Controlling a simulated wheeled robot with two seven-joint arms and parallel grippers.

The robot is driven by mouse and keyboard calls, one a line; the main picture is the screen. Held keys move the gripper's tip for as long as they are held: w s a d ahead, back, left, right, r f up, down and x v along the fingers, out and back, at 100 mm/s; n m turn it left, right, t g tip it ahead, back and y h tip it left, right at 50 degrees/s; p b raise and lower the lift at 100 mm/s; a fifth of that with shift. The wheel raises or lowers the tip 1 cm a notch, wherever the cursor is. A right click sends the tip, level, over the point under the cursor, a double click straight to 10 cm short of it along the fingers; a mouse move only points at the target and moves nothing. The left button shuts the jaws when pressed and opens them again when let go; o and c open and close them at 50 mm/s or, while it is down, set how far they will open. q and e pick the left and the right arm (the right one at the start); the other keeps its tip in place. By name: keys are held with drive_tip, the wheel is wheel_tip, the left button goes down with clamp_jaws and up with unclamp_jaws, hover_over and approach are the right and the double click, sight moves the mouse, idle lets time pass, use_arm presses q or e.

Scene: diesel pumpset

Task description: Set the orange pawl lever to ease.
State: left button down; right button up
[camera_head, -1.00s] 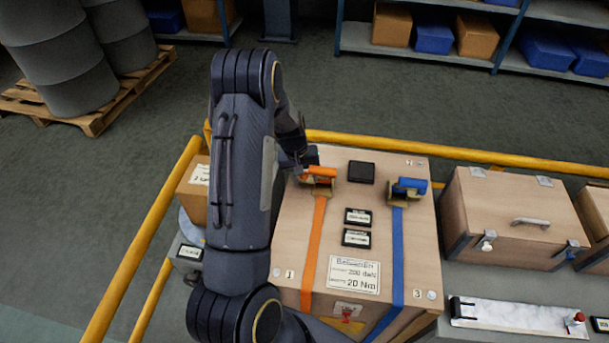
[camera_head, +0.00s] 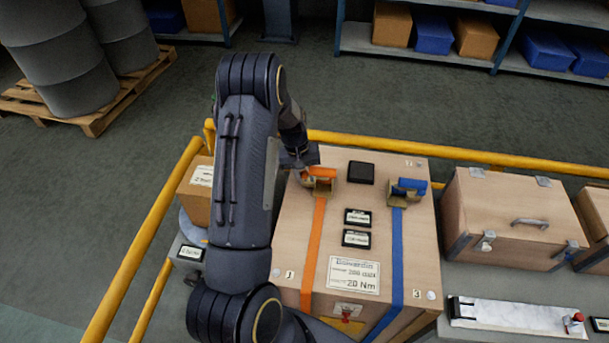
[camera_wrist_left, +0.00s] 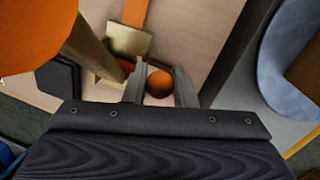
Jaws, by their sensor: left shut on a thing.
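The orange ratchet (camera_head: 321,184) sits on top of the wooden crate, on the orange strap (camera_head: 314,240). My left gripper (camera_head: 306,168) is at its left side in the head view. In the left wrist view, my left gripper's fingers (camera_wrist_left: 160,88) are shut on a small round orange knob (camera_wrist_left: 159,84), which I take for the pawl lever's end. It is beside the brass ratchet frame (camera_wrist_left: 128,42). The ratchet's large orange handle (camera_wrist_left: 38,30) fills the upper left there, close to the camera. The lever's shaft is hidden. My right gripper is not in view.
A blue ratchet (camera_head: 407,188) and blue strap (camera_head: 397,250) are to the right on the same crate (camera_head: 290,240). Black labels (camera_head: 357,217) lie between the straps. A yellow rail (camera_head: 385,146) runs behind. A second wooden box (camera_head: 510,215) stands to the right.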

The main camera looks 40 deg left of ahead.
use_arm(q)
drive_tip(key=shift+w+a+r+g+h, duration=0.15)
drive_tip(key=shift+w+a+g+h, duration=0.15)
drive_tip(key=shift+g, duration=0.3)
drive_tip(key=shift+w+a+g+h, duration=0.15)
drive_tip(key=shift+w+g+h, duration=0.25)
drive_tip(key=shift+g, duration=0.2)
drive_tip(key=shift+w+a+n+g+h+b, duration=0.25)
drive_tip(key=shift+w+g+h+b, duration=0.2)
drive_tip(key=shift+g, duration=0.35)
drive_tip(key=shift+w+a+g+h+b, duration=0.1)
drive_tip(key=shift+w+g+h+b, duration=0.2)
drive_tip(key=shift+g+b, duration=0.2)
drive_tip(key=c, duration=1.2)
unclamp_jaws()
drive_tip(key=shift+c, duration=0.2)
